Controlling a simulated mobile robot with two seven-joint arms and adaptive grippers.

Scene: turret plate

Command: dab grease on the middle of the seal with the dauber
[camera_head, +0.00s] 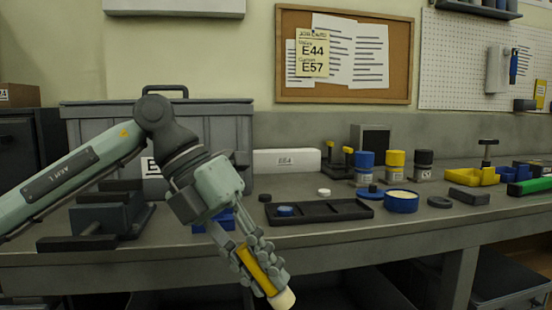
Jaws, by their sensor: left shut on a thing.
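My left gripper (255,262) is shut on the dauber (262,271), which has a yellow handle and a cream tip. The dauber slants downward in front of the bench's front edge, with its tip at the lower right. A round blue tin (401,204) with pale cream contents, which looks like the grease, stands open on the bench to the right, apart from the dauber. A dark round piece (440,202) lies right of the tin; I cannot tell whether it is the seal. My right gripper is not in view.
A black tray (335,215) holding a blue round piece lies left of the tin. Blue, yellow and dark-topped jars (395,166) stand behind. A grey crate (225,135) and dark blocks (105,215) are at left. Yellow and blue bins (470,177) are at right.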

